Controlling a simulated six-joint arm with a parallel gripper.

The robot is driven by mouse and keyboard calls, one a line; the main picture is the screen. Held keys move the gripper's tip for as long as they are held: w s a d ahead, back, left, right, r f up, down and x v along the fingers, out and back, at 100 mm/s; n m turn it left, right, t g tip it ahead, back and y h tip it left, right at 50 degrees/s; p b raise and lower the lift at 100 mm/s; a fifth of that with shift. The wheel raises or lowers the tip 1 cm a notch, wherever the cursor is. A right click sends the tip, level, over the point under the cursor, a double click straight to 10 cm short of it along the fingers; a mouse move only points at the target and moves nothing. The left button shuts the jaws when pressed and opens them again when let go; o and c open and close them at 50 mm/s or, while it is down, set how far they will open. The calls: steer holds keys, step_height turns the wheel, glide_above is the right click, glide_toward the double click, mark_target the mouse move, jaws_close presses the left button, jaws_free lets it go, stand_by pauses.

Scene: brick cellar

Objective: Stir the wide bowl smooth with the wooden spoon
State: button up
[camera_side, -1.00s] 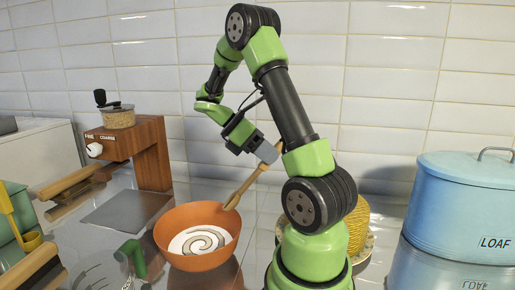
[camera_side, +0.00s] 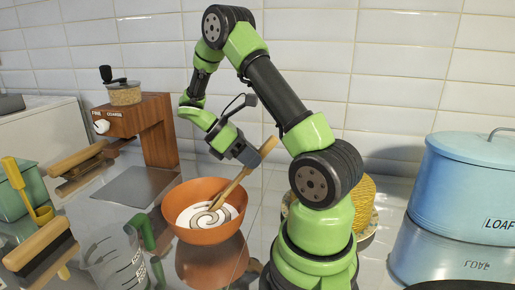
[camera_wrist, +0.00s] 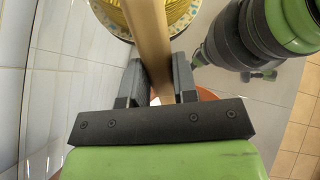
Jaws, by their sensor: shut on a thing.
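The wide bowl (camera_side: 176,214) is orange-brown and stands on the shiny counter. It holds white stuff with a dark spiral streak (camera_side: 208,216). My gripper (camera_side: 252,155) is above and to the right of the bowl, shut on the handle of the wooden spoon (camera_side: 232,187). The spoon slants down to the left, and its head is inside the bowl, at the contents. In the wrist view the spoon handle (camera_wrist: 148,35) runs between the two dark fingers (camera_wrist: 158,85). There the bowl is mostly hidden behind my gripper.
A wooden grinder (camera_side: 155,130) stands behind the bowl. A clear measuring jug (camera_side: 115,262) with a green handle is at the front left, near a brush (camera_side: 42,248). A blue bread bin (camera_side: 465,190) is at the right. A yellow stack on a patterned plate (camera_side: 362,208) sits behind my base.

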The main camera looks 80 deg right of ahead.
mark_target(241, 172)
steer(key=shift+w+a+f, duration=0.4)
steer(key=shift+w+f, duration=0.25)
steer(key=shift+f, duration=0.15)
steer(key=shift+w+a+f, duration=0.35)
steer(key=shift+w+f, duration=0.3)
steer(key=shift+f, duration=0.15)
steer(key=shift+a, duration=0.25)
